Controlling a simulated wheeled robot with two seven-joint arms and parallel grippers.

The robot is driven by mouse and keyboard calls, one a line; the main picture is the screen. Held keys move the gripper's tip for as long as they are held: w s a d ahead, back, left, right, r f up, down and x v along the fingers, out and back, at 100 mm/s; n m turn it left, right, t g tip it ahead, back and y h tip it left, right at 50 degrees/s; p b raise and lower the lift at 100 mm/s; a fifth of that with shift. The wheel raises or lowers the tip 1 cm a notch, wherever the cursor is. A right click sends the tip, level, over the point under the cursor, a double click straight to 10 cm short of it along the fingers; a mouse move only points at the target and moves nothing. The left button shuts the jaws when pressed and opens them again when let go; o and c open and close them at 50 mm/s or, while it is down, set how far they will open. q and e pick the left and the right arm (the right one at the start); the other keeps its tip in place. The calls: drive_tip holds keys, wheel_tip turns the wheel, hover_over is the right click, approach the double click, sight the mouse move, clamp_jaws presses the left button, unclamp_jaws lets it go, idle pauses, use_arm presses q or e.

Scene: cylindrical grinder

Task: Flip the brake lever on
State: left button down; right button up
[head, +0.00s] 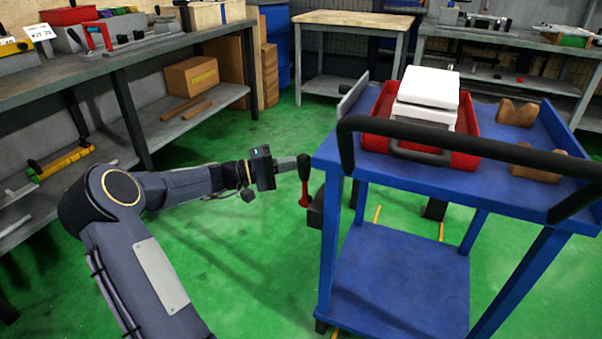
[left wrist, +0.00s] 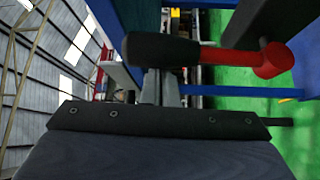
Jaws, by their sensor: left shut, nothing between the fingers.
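The brake lever (head: 304,182) is at the left side of the blue cart, with a black grip on top and a red lower part. It stands about upright in the head view. In the left wrist view the lever (left wrist: 165,50) lies across the picture, black grip at left and red end at right. My left gripper (head: 292,163) is shut and empty, pointing right at the black grip. Its fingers (left wrist: 162,88) reach the grip's edge in the left wrist view; I cannot tell whether they touch it. My right gripper is not in view.
The blue cart (head: 400,285) has a black push handle (head: 460,133) on the near side. A red tray (head: 378,112) with white boxes (head: 428,88) sits on top, beside brown blocks (head: 518,113). A grey workbench (head: 190,50) stands at left. Green floor (head: 245,260) between is clear.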

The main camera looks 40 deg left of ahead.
sight(301, 171)
use_arm(q)
drive_tip(key=shift+m+h, duration=0.6)
drive_tip(key=shift+m, duration=0.3)
drive_tip(key=shift+s+d+f+b, duration=0.15)
drive_tip(key=shift+s+d, duration=0.05)
drive_tip(key=shift+s, duration=0.5)
drive_tip(key=shift+s+d+f+b, duration=0.1)
drive_tip(key=shift+s+d, duration=0.05)
drive_tip(key=shift+s, duration=0.6)
drive_tip(key=shift+s+d+f+b, duration=0.15)
drive_tip(key=shift+s+d, duration=0.05)
drive_tip(key=shift+s, duration=0.5)
drive_tip(key=shift+s+f, duration=0.2)
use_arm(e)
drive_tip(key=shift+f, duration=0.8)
use_arm(q)
drive_tip(key=shift+f, duration=0.1)
